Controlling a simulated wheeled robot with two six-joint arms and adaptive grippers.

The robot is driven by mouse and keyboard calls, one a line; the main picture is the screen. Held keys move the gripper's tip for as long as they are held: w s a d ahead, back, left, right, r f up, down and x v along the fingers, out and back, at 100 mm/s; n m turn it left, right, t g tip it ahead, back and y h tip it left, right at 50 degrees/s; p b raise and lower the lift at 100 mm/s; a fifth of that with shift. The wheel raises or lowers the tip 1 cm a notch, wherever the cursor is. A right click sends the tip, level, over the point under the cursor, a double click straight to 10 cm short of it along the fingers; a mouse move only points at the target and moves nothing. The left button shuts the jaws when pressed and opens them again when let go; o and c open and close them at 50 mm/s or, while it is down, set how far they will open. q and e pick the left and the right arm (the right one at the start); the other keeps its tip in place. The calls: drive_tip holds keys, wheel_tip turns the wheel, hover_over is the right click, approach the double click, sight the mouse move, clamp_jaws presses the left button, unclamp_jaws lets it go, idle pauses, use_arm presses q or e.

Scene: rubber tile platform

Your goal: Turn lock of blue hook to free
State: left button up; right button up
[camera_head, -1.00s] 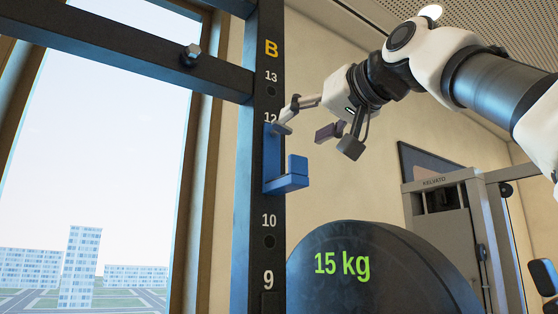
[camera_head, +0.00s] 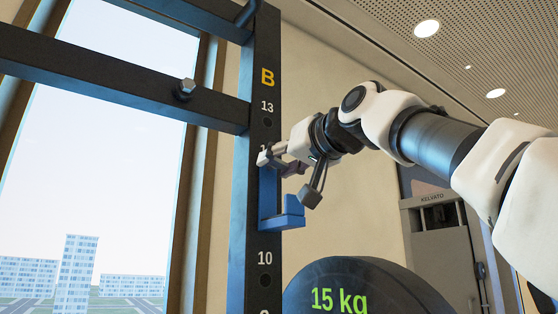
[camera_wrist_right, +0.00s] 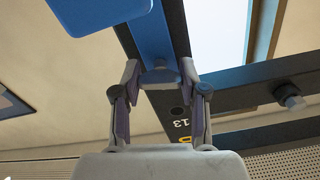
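The blue hook (camera_head: 270,205) is mounted on the dark upright, between the marks 13 and 10, with its arm and raised end pointing right. In the right wrist view the hook shows as a blue strip (camera_wrist_right: 165,28) along the upright, with a grey-blue lock piece (camera_wrist_right: 160,77) at its end. My right gripper (camera_head: 288,175) is at the top of the hook and covers the lock in the head view. In the wrist view its fingers (camera_wrist_right: 159,82) are apart, one on each side of the lock. I cannot tell whether they touch it. My left gripper is not in view.
The dark rack upright (camera_head: 243,200) and its crossbar (camera_head: 130,85) with a bolt (camera_head: 184,89) stand at the left. A black 15 kg weight plate (camera_head: 375,285) is below the hook. A grey machine (camera_head: 440,235) stands behind at the right.

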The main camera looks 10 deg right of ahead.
drive_tip(key=shift+c, duration=0.4)
drive_tip(key=n, duration=0.3)
drive_tip(key=o, duration=1.1)
drive_tip(key=shift+o, duration=0.3)
drive_tip(key=shift+w+a, duration=0.15)
drive_tip(key=shift+w, duration=0.15)
